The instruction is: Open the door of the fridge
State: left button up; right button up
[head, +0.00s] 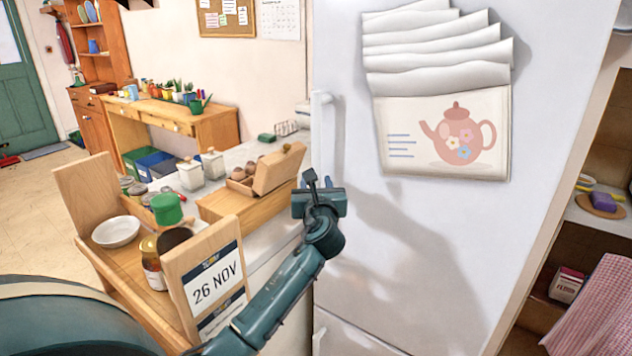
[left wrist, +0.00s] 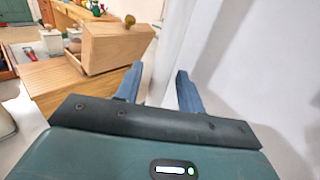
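The white fridge (head: 410,240) stands at the right of the head view with its main door closed. Its white vertical handle (head: 318,135) runs along the door's left edge. My left gripper (head: 319,182) is at the lower end of the handle. In the left wrist view my left gripper (left wrist: 160,73) has its two blue fingers apart. A pale vertical strip shows just beyond them, but I cannot tell whether the handle lies between the fingers. The fridge front (left wrist: 260,70) fills the right of that view. My right gripper is not in view.
A counter left of the fridge holds a wooden box with eggs (head: 270,175). A wooden rack (head: 210,275) with jars and a white bowl (head: 116,232) stands nearer. Papers with a teapot picture (head: 445,135) hang on the door. Open shelves (head: 600,215) are at the right.

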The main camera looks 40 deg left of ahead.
pick_arm(q)
jog(key=shift+w+a, duration=0.3)
jog(key=shift+w, duration=0.1)
grip_shut()
dwell(0.4)
